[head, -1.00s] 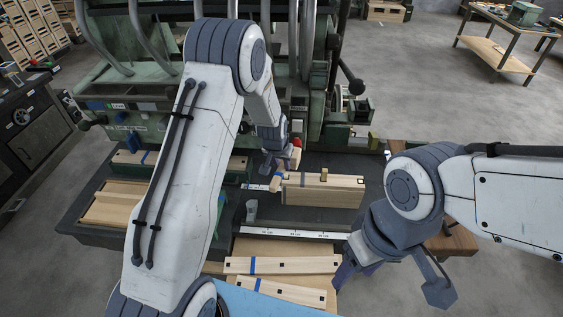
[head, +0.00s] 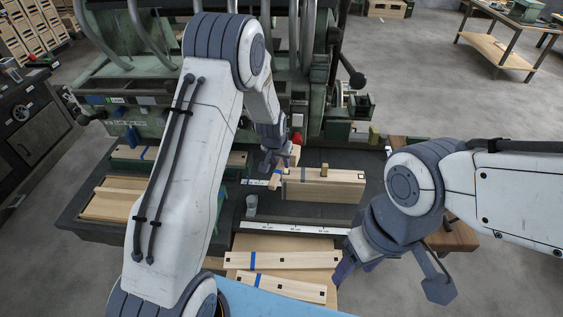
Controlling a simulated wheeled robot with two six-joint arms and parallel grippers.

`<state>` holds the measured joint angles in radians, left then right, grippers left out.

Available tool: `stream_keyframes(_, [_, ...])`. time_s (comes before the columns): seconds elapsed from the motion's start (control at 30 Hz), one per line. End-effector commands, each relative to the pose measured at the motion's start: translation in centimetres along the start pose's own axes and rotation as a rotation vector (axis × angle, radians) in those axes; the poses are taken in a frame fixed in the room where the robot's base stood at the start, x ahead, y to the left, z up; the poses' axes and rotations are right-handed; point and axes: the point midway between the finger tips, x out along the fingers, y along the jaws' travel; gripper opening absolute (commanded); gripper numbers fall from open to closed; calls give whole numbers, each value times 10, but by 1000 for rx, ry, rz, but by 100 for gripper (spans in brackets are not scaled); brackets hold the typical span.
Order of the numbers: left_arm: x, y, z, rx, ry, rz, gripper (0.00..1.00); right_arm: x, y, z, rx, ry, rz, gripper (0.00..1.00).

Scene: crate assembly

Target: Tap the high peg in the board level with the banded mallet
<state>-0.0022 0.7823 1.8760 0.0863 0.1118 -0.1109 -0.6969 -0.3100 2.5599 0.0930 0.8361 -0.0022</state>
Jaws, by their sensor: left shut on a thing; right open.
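The board (head: 335,191) is a pale wooden piece standing on edge on the dark machine bed. A short tan peg (head: 324,169) sticks up from its top edge; a dark square mark lies near each end. My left gripper (head: 273,162) is left of the board, shut on the banded mallet (head: 275,182), pale wood with a blue band. The mallet is just beyond the board's left end, apart from the peg; the gripper hides part of it. My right gripper (head: 392,282) is open and empty, in front and to the right of the board.
A white ruler strip (head: 290,229) and a small grey cup (head: 251,205) lie in front of the board. Blue-banded slats (head: 290,260) lie on the near wooden surface. More slats (head: 120,200) are at left. The green machine (head: 170,128) stands behind.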

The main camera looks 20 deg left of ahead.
Motion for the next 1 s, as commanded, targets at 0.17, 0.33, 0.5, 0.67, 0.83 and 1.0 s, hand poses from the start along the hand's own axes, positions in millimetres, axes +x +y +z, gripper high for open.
stream_keyframes(0.17, [0,0,-1,0,2,0,0,1,0,0,0,0,0,58])
stream_keyframes(0.33, [8,0,2,0,2,0,0,8,0,0,-1,0,0,58])
stream_keyframes(0.5, [38,0,14,0,1,0,0,36,3,2,3,0,0,58])
stream_keyframes(0.67, [70,0,26,1,3,0,0,66,5,4,5,0,0,58])
stream_keyframes(0.83, [58,0,22,1,2,0,0,54,4,3,5,0,0,58])
stream_keyframes(1.0, [44,0,16,1,3,0,0,42,3,2,5,0,0,58])
